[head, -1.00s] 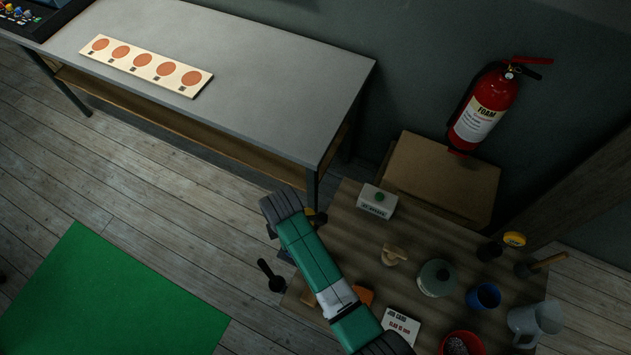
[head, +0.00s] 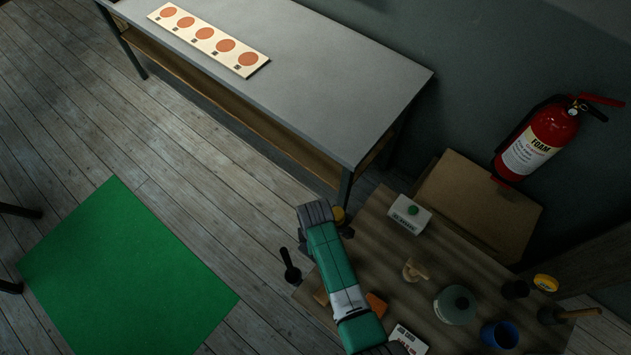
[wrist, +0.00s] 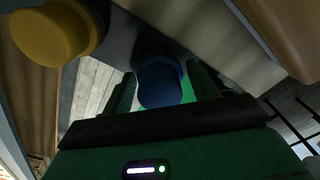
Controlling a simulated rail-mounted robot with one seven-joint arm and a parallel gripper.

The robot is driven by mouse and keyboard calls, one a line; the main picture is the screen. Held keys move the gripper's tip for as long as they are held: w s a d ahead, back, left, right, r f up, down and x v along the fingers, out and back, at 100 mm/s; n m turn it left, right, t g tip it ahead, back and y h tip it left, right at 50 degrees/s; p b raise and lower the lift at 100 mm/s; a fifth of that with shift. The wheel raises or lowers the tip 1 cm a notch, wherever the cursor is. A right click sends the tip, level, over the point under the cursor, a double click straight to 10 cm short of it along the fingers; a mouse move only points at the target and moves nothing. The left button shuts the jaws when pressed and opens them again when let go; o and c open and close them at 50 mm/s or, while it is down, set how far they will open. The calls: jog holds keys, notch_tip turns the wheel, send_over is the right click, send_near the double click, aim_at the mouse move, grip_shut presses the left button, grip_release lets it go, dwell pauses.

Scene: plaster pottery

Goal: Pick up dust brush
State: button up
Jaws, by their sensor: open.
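In the wrist view my gripper (wrist: 160,76) is open, its two dark fingers apart. A blue round-topped object (wrist: 160,83) shows between or just beyond the fingers; I cannot tell its exact depth or whether it is part of a brush. A yellow round-topped object (wrist: 52,34) is at the upper left, outside the fingers.
The wooden table (head: 384,243) holds a white box with a green button (head: 409,214), a lidded pot (head: 455,305), a blue cup (head: 500,335) and an orange block (head: 376,304). A black long-handled tool (head: 291,267) is at its left edge. A grey bench (head: 330,75) stands behind.

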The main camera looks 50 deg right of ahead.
jog(key=c, duration=0.7)
notch_tip(320, 180, up, 10)
jog(key=shift+r+p, duration=0.1)
jog(key=shift+p, duration=0.6)
jog(key=shift+c, duration=0.2)
